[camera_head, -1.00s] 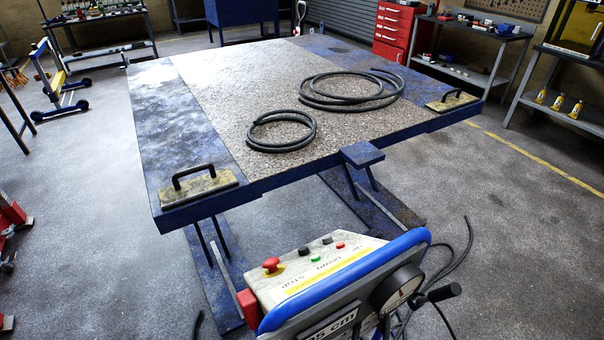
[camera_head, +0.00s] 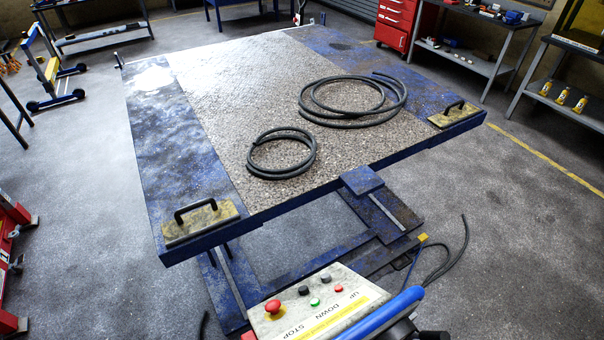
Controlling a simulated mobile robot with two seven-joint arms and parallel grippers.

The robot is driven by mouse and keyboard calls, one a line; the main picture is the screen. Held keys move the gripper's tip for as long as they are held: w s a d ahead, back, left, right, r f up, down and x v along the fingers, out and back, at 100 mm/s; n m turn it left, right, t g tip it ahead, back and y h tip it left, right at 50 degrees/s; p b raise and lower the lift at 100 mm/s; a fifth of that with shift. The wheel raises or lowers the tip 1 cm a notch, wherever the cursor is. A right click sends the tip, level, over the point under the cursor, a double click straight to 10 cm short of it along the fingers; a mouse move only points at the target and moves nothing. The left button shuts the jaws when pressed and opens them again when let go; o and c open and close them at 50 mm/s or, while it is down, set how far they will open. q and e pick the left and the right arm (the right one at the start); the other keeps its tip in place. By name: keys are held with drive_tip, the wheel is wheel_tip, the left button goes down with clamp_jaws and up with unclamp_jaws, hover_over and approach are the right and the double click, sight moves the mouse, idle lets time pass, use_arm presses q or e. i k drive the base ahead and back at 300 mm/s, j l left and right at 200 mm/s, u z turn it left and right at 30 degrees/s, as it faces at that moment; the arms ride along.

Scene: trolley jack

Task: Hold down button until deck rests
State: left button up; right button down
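The blue lift deck (camera_head: 190,140) has a speckled grey middle strip and stands raised above the floor on its undercarriage (camera_head: 375,225). A gap shows between deck and base. The control panel (camera_head: 345,307) is at the bottom centre, in front of the deck. It carries a red mushroom button (camera_head: 273,306), two black buttons (camera_head: 304,290) (camera_head: 326,278), a green button (camera_head: 315,302) and a small red button (camera_head: 338,288). The printed words UP, DOWN and STOP lie on its yellow-edged label. No button is visibly touched.
Two coiled black hoses (camera_head: 282,152) (camera_head: 353,100) lie on the deck. Plates with black handles sit at its left (camera_head: 200,222) and right (camera_head: 453,115) corners. A black cable (camera_head: 462,245) trails on the floor. Open floor lies at right.

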sight(303, 289)
drive_tip(key=k+l, duration=0.35)
drive_tip(key=k, duration=0.15)
drive_tip(key=k+l, duration=0.3)
drive_tip(key=k, duration=0.25)
drive_tip(key=k+l, duration=0.35)
drive_tip(key=k, duration=0.15)
